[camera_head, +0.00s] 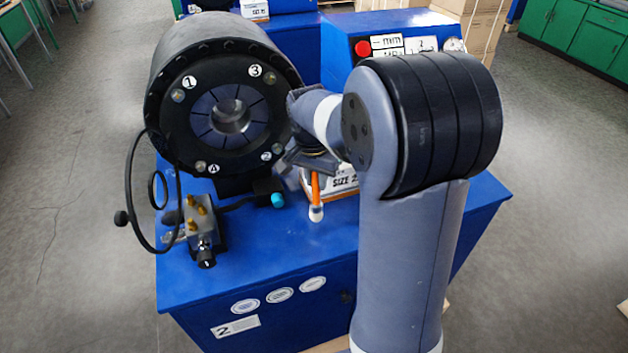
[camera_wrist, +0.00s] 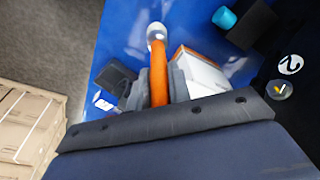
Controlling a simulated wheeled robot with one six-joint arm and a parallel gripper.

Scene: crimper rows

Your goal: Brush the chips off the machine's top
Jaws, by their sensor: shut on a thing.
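The machine's blue top (camera_head: 260,245) lies below and in front of the round black crimping head (camera_head: 228,115). My gripper (camera_head: 314,172) is over the top, right of the head. It is shut on the brush's orange handle (camera_head: 316,188), and the white bristle end (camera_head: 316,214) points down at the blue top. In the wrist view my gripper (camera_wrist: 158,92) has a finger on each side of the orange handle (camera_wrist: 158,72), with the white bristles (camera_wrist: 156,34) beyond. I cannot tell whether the bristles touch the top. I cannot make out any chips.
A white and orange box (camera_head: 343,182) marked SIZE stands close beside the brush, partly behind my arm. A valve block (camera_head: 200,222) with brass fittings and a black hose (camera_head: 130,195) is at the left. A turquoise-ended part (camera_head: 277,200) lies between. The front middle of the top looks clear.

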